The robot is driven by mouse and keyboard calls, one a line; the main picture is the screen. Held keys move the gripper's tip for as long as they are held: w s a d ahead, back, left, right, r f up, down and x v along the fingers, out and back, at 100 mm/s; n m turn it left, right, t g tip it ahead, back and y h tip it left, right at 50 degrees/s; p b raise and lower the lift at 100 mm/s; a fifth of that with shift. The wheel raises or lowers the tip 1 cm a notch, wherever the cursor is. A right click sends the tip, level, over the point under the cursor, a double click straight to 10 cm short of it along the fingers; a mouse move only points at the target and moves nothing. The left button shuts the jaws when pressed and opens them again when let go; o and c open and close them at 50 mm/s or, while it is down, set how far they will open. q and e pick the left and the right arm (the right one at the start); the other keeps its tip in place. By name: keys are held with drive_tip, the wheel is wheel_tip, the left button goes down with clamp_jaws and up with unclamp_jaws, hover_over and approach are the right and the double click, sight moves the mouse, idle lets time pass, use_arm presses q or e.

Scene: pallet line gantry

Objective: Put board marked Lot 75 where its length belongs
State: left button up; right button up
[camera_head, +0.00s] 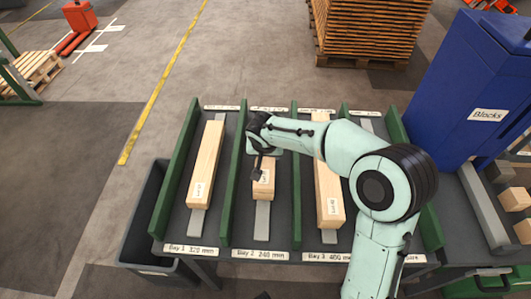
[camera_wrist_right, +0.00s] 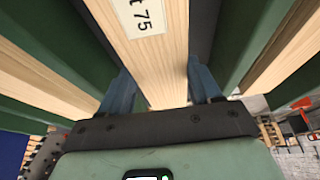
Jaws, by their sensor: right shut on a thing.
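The board marked Lot 75 (camera_head: 263,189) is a short pale wood block lying lengthwise between the green dividers of Bay 2, labelled 240 mm (camera_head: 260,255). My right gripper (camera_head: 262,150) is over its far part. In the wrist view the board (camera_wrist_right: 168,60) shows its "t 75" label between the two fingers of the gripper (camera_wrist_right: 163,88), which are shut on its sides. Whether the board touches the bay floor I cannot tell. Its far end is hidden by my gripper in the head view. My left gripper is not in view.
A longer board (camera_head: 207,160) lies in Bay 1, 320 mm (camera_head: 190,249). Another long board (camera_head: 328,190) lies in Bay 3, 400 mm (camera_head: 327,257). My arm covers much of the fourth bay. A blue Blocks cabinet (camera_head: 450,90) stands right; a dark bin (camera_head: 140,230) left.

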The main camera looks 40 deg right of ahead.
drive_tip(key=o, duration=1.2)
drive_tip(key=shift+f, duration=0.1)
drive_tip(key=shift+a+r, duration=0.1)
drive_tip(key=shift+r, duration=0.4)
drive_tip(key=p+v, duration=0.1)
drive_tip(key=v, duration=1)
drive_tip(key=shift+s+a+r, duration=0.1)
drive_tip(key=shift+s, duration=0.05)
